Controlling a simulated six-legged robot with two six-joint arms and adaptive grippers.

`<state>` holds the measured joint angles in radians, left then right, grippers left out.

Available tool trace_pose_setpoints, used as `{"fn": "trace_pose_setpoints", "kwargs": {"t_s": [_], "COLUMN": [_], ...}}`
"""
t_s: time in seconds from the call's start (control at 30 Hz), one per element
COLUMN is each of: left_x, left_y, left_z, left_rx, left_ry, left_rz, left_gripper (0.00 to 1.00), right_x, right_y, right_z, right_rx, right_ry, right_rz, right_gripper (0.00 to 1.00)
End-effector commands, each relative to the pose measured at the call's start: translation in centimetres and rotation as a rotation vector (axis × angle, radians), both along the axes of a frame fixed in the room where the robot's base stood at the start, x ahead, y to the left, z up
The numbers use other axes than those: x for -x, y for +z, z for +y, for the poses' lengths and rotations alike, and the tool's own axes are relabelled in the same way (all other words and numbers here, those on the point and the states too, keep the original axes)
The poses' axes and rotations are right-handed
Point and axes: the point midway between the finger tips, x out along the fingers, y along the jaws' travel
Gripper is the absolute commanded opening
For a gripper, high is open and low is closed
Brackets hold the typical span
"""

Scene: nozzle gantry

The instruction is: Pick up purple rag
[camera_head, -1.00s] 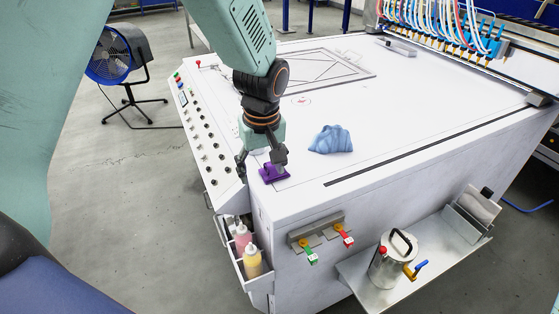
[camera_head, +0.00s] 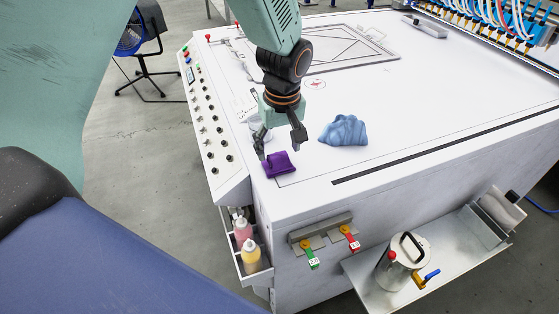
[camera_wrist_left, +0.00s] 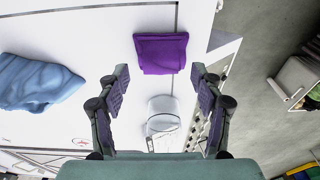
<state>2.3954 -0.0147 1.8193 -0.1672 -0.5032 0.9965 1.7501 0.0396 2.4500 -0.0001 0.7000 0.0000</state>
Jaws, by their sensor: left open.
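The purple rag (camera_head: 279,165) lies folded on the white table top (camera_head: 400,130), close to its near left corner. My left gripper (camera_head: 279,149) points down just behind and above the rag, with its fingers spread. In the left wrist view, the rag (camera_wrist_left: 161,54) shows beyond the open fingertips (camera_wrist_left: 160,73), roughly centred between them, with nothing held. Whether a finger touches the rag cannot be told. My right gripper is not in view.
A crumpled blue cloth (camera_head: 344,130) lies to the right of the rag. A control panel with knobs (camera_head: 208,125) runs along the left edge. Bottles (camera_head: 250,252) stand in a side holder below. A metal pot (camera_head: 398,262) is on a side shelf. The table's middle is clear.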

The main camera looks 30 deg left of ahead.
Motion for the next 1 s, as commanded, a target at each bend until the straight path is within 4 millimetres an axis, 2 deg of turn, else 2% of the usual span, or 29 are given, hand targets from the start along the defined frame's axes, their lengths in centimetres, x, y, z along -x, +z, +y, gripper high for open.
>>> {"fn": "trace_pose_setpoints", "kwargs": {"t_s": [0.03,0.2,0.5,1.0], "left_x": [0.0,-0.3,-0.6,-0.7], "left_y": [-1.0,-2.7,-3.0,-3.0], "left_z": [0.1,0.2,0.3,0.3], "left_rx": [0.000,0.001,0.001,0.001], "left_ry": [0.000,0.001,0.001,0.000], "left_rz": [0.003,0.000,-0.001,-0.001], "left_gripper": [0.66,0.66,0.65,0.23], "right_x": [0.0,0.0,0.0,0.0], "right_y": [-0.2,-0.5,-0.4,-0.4], "right_z": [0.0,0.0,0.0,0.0], "right_rx": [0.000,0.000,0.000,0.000], "right_ry": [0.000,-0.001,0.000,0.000], "right_rz": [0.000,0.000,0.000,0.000], "right_gripper": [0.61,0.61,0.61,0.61]}}
